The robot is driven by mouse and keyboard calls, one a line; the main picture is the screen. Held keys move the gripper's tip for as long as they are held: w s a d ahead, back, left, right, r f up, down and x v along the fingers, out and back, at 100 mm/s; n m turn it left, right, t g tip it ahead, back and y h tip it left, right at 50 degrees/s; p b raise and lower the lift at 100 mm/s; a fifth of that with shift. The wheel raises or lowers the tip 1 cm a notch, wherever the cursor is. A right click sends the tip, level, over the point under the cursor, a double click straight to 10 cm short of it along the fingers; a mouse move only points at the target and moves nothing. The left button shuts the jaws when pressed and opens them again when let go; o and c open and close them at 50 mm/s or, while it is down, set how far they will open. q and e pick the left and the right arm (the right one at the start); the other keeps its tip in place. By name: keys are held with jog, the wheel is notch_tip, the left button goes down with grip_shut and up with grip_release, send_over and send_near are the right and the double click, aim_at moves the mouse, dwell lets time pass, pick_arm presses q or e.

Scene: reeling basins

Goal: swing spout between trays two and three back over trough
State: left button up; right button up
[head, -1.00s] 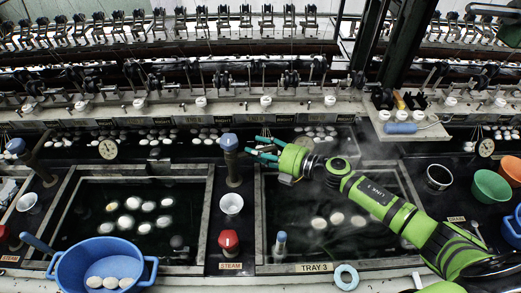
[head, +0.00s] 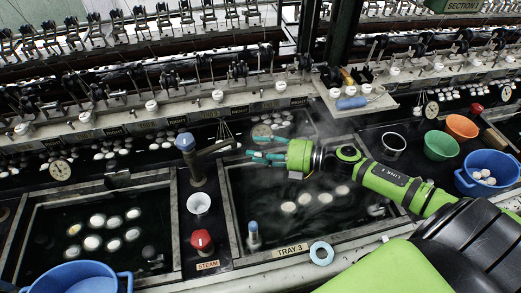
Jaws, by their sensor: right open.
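The spout between the trays (head: 187,160) is a dark upright post with a blue cap. Its arm points right, towards the back left corner of tray three (head: 222,212). My right gripper (head: 251,157) has teal fingers, is open and empty, and is just right of the spout's end; I cannot tell if they touch. The green right arm reaches across tray three from the right. Tray two (head: 171,222) is left of the spout. The dark trough (head: 75,173) with white cocoons runs behind the trays. My left gripper is not in view.
A white cup (head: 198,203) and a red steam knob (head: 201,241) stand in front of the spout. A blue-topped peg (head: 253,235) and a pale blue ring (head: 321,253) are by tray three. Green (head: 440,146) and orange (head: 461,127) bowls are at right.

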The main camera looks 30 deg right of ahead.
jog(key=shift+s+a, duration=0.1)
jog(key=shift+s, duration=0.05)
jog(key=c, duration=0.7)
jog(key=s, duration=0.2)
jog(key=s+b, duration=0.1)
jog(key=s, duration=0.2)
jog(key=shift+s+a, duration=0.25)
jog(key=shift+s, duration=0.05)
grip_shut()
jog(key=p, duration=0.3)
send_near(211, 151)
jog(key=a, duration=0.4)
jog(key=w, duration=0.1)
jog(key=w+f, duration=0.1)
jog(key=w, duration=0.1)
jog(key=shift+w+d+f, duration=0.1)
jog(key=shift+w+f, duration=0.1)
jog(key=shift+w, duration=0.1)
